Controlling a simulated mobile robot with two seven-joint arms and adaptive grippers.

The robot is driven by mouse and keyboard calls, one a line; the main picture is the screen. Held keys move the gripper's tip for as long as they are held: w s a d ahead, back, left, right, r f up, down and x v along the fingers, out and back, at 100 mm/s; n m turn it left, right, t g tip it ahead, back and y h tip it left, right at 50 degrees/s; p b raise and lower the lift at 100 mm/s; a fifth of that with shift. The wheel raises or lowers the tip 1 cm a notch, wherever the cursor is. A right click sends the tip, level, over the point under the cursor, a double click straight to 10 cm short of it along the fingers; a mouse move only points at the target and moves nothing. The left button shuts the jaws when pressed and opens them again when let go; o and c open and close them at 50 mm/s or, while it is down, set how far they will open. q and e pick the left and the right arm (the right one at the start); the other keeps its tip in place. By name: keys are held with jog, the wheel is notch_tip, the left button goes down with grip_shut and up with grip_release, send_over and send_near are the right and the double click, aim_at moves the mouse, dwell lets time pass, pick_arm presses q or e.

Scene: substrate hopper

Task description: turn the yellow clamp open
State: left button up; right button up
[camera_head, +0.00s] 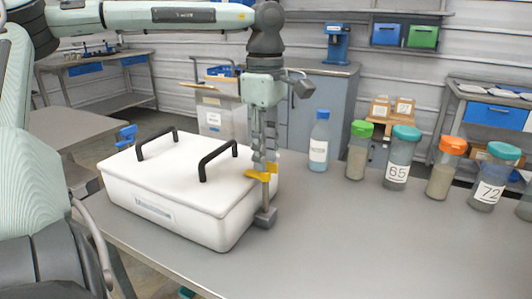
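The yellow clamp (257,176) is on the right end of a white lidded hopper box (165,208), above a grey metal post and block (266,215). Its yellow part lies roughly crosswise near the lid's edge. My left gripper (263,163) points straight down from above, with its fingertips right at the yellow clamp, overlapping it in this view. The fingers show nearly edge-on, so I cannot tell whether they grip the clamp or how far apart they are. My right gripper is out of view.
The lid has two black handles (215,158). A blue clamp (126,136) is on the box's far left side. Several lidded bottles, including a blue-capped one (319,145), stand along the back of the grey table (370,240). The table's front right is clear.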

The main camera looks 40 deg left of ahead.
pick_arm(q)
jog(key=shift+f, duration=0.25)
grip_shut()
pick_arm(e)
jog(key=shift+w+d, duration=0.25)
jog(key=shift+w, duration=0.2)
